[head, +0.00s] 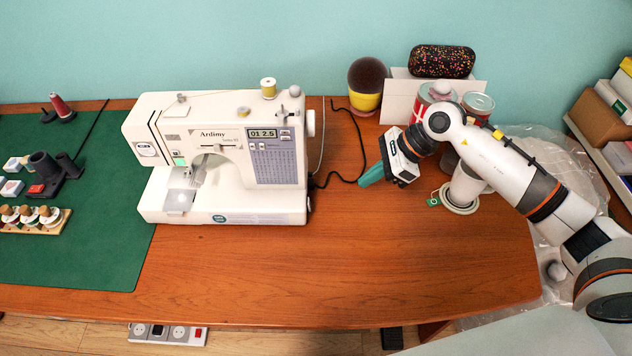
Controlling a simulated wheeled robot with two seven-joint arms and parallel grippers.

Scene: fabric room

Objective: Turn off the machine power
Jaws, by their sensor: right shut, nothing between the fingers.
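The white sewing machine (217,160) stands upright on the wooden table, left of centre, with its lower left part over a green mat. Its small display (262,133) shows "01 2.5". A black cord (345,179) runs from its right side toward the back of the table. The power switch itself cannot be made out; the machine's right face is mostly turned away. My right gripper (371,176) is shut and empty, with green fingertips pointing left toward the machine. It hangs right of the machine, apart from it, near the cord. My left gripper is out of view.
Tins (478,104), a pincushion (367,80) and a dark speckled case (441,61) stand at the back right. A tape roll (459,203) lies below my right arm. A power strip (168,334) shows under the table's front edge. The front right tabletop is clear.

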